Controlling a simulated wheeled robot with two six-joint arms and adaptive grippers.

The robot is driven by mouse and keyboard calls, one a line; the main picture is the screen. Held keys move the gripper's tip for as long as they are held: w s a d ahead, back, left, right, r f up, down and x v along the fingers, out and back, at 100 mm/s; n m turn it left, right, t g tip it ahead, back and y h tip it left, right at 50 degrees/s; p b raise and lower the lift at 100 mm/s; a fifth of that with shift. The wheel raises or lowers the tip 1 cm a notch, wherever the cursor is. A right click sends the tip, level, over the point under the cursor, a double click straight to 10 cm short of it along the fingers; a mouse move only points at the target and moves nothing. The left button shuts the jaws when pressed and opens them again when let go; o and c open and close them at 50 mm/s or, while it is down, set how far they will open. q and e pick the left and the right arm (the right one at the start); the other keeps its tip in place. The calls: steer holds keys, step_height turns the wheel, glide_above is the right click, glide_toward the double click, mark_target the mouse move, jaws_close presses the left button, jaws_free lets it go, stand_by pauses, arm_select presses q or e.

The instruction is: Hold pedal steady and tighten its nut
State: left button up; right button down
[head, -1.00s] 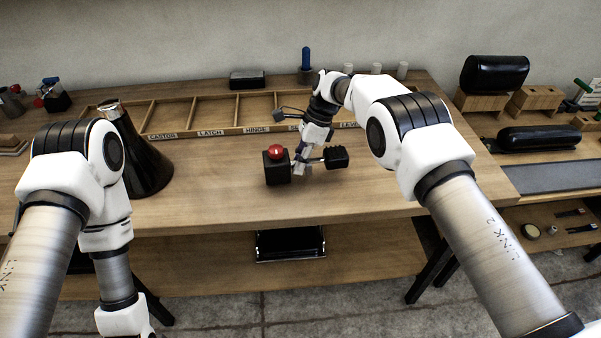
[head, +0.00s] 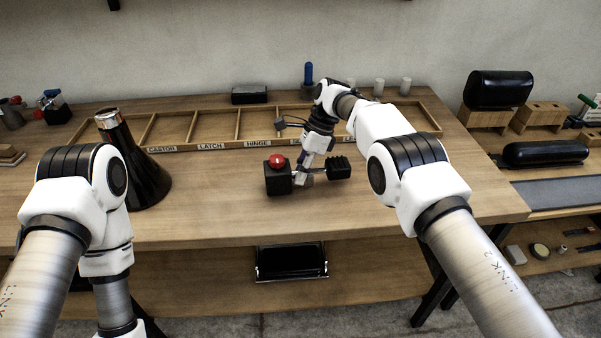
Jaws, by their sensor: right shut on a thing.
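The pedal appears as a black ribbed block (head: 339,168) on a thin metal rod, which runs left to a black box (head: 278,180) with a red round top. This assembly rests on the bench in front of the sorting tray. My right gripper (head: 306,178) reaches down between the box and the ribbed block and is shut, apparently on the rod; its fingertips are small and partly hidden. I cannot make out the nut. My left arm hangs down at the left, and its gripper is out of the frame.
A wooden tray (head: 206,146) with labelled compartments lies behind. A black cone with a metal top (head: 142,165) stands on the left near my left arm. The bench front is clear. A black tray (head: 291,263) sits on the lower shelf. Black cushions (head: 497,89) rest on the right.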

arm_select(q)
steer(key=shift+f+b, duration=0.3)
stand_by(0.5)
stand_by(0.3)
